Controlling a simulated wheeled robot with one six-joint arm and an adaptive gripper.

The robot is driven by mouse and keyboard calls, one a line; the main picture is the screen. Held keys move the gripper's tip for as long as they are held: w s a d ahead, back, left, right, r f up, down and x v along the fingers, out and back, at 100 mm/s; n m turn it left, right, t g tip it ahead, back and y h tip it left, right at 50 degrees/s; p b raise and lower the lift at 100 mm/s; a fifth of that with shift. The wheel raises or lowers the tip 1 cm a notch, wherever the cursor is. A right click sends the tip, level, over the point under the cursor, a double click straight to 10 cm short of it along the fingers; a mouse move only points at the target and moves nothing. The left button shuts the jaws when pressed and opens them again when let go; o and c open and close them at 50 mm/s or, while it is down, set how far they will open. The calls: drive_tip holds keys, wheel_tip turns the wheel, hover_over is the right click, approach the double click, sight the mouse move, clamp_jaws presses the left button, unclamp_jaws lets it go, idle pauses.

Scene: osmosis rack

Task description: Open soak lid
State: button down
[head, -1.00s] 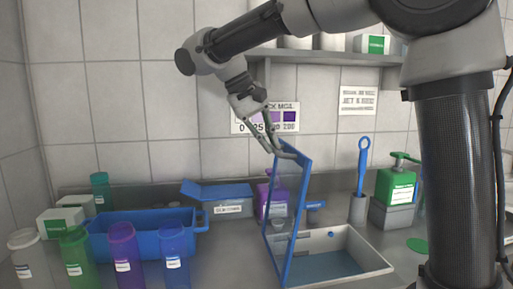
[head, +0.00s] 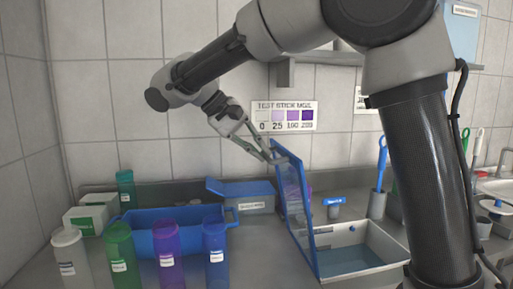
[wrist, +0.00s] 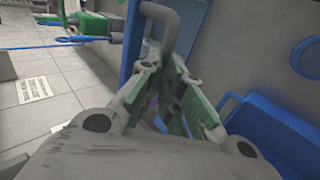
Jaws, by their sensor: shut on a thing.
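The soak lid (head: 303,207) is a clear panel in a blue frame, standing steeply raised at the left side of the pale soak tub (head: 392,243). Its top leans left, away from the tub opening. My gripper (head: 275,158) is at the lid's upper edge, shut on the grey lid handle (wrist: 168,22). In the wrist view the curved handle runs down between my green-padded fingers (wrist: 176,95); the exact contact is partly hidden. The tub is uncovered, with bluish liquid inside, and its right end is hidden by my arm.
A blue bin (head: 150,240) and several coloured bottles, including a purple one (head: 167,256), stand left of the lid. A grey box with an open blue lid (head: 240,188) is behind. A blue-handled tool (head: 381,165) stands behind the tub. Some counter between bottles and lid is clear.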

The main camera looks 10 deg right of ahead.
drive_tip(key=shift+s+d+f, duration=0.1)
drive_tip(key=shift+s+f, duration=0.1)
drive_tip(key=shift+f, duration=0.85)
drive_tip(key=c, duration=1.5)
unclamp_jaws()
drive_tip(key=shift+w+d+f+g, duration=0.1)
drive_tip(key=shift+d+g, duration=0.1)
drive_tip(key=shift+g, duration=0.1)
drive_tip(key=shift+w+d, duration=0.1)
drive_tip(key=shift+d, duration=0.05)
drive_tip(key=v, duration=0.7)
drive_tip(key=shift+a+r, duration=0.2)
drive_tip(key=shift+r, duration=0.1)
